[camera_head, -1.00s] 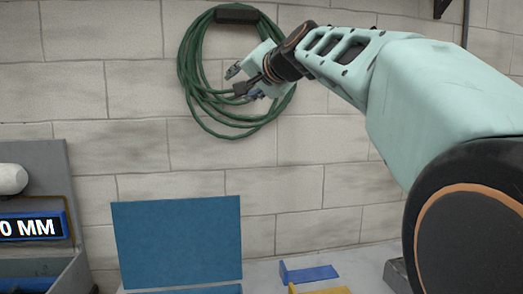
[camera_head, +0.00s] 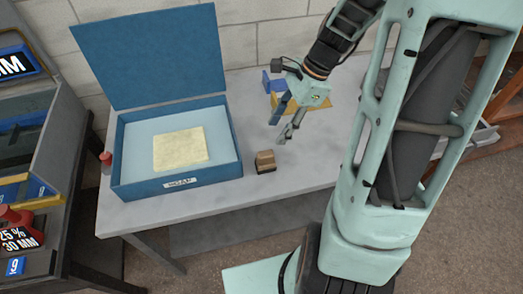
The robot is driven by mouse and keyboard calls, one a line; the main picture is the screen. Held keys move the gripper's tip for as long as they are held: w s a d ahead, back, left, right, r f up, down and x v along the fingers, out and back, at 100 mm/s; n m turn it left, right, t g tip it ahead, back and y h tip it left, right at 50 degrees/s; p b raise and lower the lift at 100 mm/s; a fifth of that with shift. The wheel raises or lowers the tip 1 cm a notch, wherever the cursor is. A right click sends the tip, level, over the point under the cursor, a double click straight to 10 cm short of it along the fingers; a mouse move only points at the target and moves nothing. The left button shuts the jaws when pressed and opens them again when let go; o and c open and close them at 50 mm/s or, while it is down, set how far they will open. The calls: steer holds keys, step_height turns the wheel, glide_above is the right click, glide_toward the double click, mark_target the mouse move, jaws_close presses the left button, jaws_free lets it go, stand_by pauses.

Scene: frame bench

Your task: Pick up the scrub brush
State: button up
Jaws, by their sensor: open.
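The scrub brush (camera_head: 265,161) looks like a small block with a tan top and a dark underside. It lies on the grey table, right of the blue box. My gripper (camera_head: 281,129) is open and empty. Its fingers point down above and a little right of the brush in the picture, apart from it.
The open blue box (camera_head: 175,185) holds a pale yellow cloth or sponge (camera_head: 180,149). Blue and yellow brackets (camera_head: 315,103) lie behind my gripper. A small red-capped bottle (camera_head: 106,160) stands left of the box. The front of the grey table (camera_head: 215,203) is clear.

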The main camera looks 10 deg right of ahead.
glide_above(266, 153)
steer(key=d, duration=0.2)
steer(key=f, duration=0.4)
steer(key=shift+s+f, duration=0.2)
steer(key=shift+x, duration=3.2)
steer(key=shift+w+d, duration=0.1)
steer(key=shift+d, duration=0.05)
steer(key=shift+c, duration=0.6)
jaws_close()
